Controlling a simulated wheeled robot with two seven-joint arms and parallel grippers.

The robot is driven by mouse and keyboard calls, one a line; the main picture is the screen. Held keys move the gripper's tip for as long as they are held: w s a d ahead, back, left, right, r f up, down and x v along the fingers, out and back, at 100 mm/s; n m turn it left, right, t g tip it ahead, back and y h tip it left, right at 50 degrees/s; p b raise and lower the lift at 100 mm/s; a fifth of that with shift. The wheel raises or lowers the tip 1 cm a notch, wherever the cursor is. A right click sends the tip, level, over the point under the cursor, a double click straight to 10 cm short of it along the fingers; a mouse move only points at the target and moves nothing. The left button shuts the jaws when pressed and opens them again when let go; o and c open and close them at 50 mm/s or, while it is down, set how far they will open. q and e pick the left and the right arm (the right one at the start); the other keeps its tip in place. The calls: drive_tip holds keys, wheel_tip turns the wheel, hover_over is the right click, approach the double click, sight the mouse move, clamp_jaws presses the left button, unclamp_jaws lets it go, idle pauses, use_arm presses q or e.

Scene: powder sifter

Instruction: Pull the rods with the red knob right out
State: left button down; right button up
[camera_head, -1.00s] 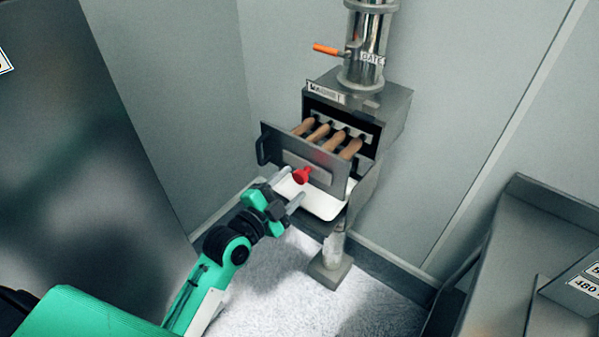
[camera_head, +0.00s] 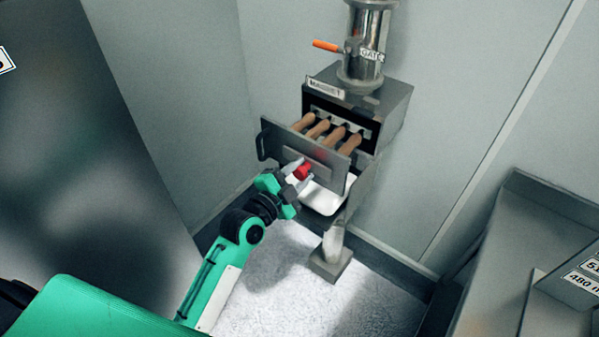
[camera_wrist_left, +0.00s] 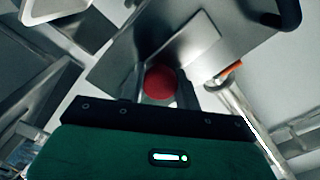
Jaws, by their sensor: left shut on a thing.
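The red knob (camera_head: 303,171) sits on the front of a grey metal drawer plate (camera_head: 277,143). Several brown rods (camera_head: 319,129) run from behind this plate into the open magnet box (camera_head: 392,103). The plate stands pulled out from the box. My left gripper (camera_head: 300,173) is shut on the red knob, with a finger on each side of it. The left wrist view shows the red knob (camera_wrist_left: 160,82) between the two fingers, in front of the plate (camera_wrist_left: 205,48). The right gripper is not in view.
A white tray (camera_head: 322,199) lies below the rods. A steel pipe with an orange handle (camera_head: 327,46) rises above the box. A post (camera_head: 333,244) stands below. A grey cabinet (camera_head: 90,150) is at left and a metal bench (camera_head: 530,215) at right. The floor in front is clear.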

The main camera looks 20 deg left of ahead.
use_arm(q)
drive_tip(key=v, duration=0.9)
drive_tip(key=shift+p, duration=0.3)
drive_tip(key=shift+s, duration=0.1)
drive_tip(key=c, duration=1)
unclamp_jaws()
drive_tip(key=b+v, duration=0.3)
drive_tip(key=v, duration=1)
drive_tip(key=shift+s+b, duration=0.3)
drive_tip(key=shift+s, duration=0.05)
drive_tip(key=shift+a, duration=0.15)
